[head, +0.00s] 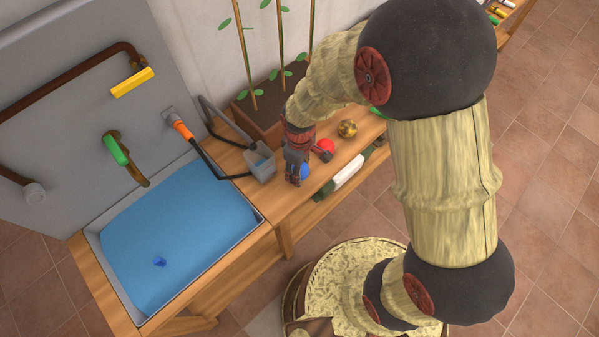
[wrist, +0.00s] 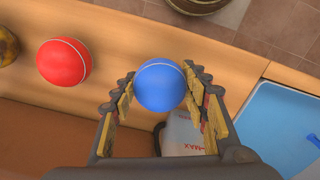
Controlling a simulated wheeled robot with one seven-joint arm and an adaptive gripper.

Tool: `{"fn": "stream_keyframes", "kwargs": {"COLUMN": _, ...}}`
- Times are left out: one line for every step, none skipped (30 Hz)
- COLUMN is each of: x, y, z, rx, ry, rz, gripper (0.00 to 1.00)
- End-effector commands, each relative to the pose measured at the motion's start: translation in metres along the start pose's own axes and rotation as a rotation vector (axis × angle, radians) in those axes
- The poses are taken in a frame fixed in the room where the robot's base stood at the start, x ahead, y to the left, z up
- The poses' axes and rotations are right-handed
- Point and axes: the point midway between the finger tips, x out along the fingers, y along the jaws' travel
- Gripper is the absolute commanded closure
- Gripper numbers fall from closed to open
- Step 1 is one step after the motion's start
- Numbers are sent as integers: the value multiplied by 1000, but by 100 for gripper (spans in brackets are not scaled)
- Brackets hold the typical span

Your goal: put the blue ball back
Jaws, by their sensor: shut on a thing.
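The blue ball (wrist: 160,86) with a pale seam line sits between the two fingers of my gripper (wrist: 158,92) in the wrist view. The gripper is shut on it, with a finger on each side. In the head view my gripper (head: 297,172) points down over the wooden bench, and the blue ball (head: 305,172) shows partly behind its fingers. I cannot tell whether the ball touches the bench. A red ball (head: 326,146) is close by on the bench; it also shows in the wrist view (wrist: 63,63), left of the blue ball.
A gold ball (head: 347,128) and a partly hidden green ball (head: 375,110) are farther along the bench. A grey container (head: 260,162) stands left of my gripper. A water basin (head: 180,235) with a small blue object (head: 159,262) is at left. A planter (head: 265,95) stands behind.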

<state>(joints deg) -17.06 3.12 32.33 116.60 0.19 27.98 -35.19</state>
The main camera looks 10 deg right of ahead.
Motion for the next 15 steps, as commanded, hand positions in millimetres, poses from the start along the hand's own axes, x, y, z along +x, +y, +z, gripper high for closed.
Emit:
{"fn": "stream_keyframes", "kwargs": {"x": 11, "y": -1, "z": 1, "rx": 0, "ry": -3, "rz": -2, "gripper": 86}}
{"fn": "stream_keyframes", "kwargs": {"x": 14, "y": 0, "z": 1, "rx": 0, "ry": -2, "rz": -2, "gripper": 86}}
{"fn": "stream_keyframes", "kwargs": {"x": 17, "y": 0, "z": 0, "rx": 0, "ry": -1, "rz": -1, "gripper": 86}}
{"fn": "stream_keyframes", "kwargs": {"x": 18, "y": 0, "z": 0, "rx": 0, "ry": 0, "rz": 0, "gripper": 86}}
{"fn": "stream_keyframes", "kwargs": {"x": 18, "y": 0, "z": 0, "rx": 0, "ry": 0, "rz": 0, "gripper": 86}}
{"fn": "stream_keyframes", "kwargs": {"x": 17, "y": 0, "z": 0, "rx": 0, "ry": 1, "rz": 1, "gripper": 86}}
{"fn": "stream_keyframes", "kwargs": {"x": 17, "y": 0, "z": 0, "rx": 0, "ry": 1, "rz": 1, "gripper": 86}}
{"fn": "stream_keyframes", "kwargs": {"x": 16, "y": 0, "z": 0, "rx": 0, "ry": 1, "rz": 1, "gripper": 86}}
{"fn": "stream_keyframes", "kwargs": {"x": 16, "y": 0, "z": 0, "rx": 0, "ry": 1, "rz": 0, "gripper": 86}}
{"fn": "stream_keyframes", "kwargs": {"x": 16, "y": 0, "z": 0, "rx": 0, "ry": 1, "rz": 0, "gripper": 86}}
{"fn": "stream_keyframes", "kwargs": {"x": 17, "y": 0, "z": 0, "rx": 0, "ry": 1, "rz": 0, "gripper": 86}}
{"fn": "stream_keyframes", "kwargs": {"x": 17, "y": 0, "z": 0, "rx": 0, "ry": 0, "rz": 0, "gripper": 86}}
{"fn": "stream_keyframes", "kwargs": {"x": 18, "y": 0, "z": 0, "rx": 0, "ry": 0, "rz": 0, "gripper": 86}}
{"fn": "stream_keyframes", "kwargs": {"x": 20, "y": 0, "z": 0, "rx": 0, "ry": 0, "rz": 0, "gripper": 86}}
{"fn": "stream_keyframes", "kwargs": {"x": 21, "y": 0, "z": 0, "rx": 0, "ry": 0, "rz": 0, "gripper": 86}}
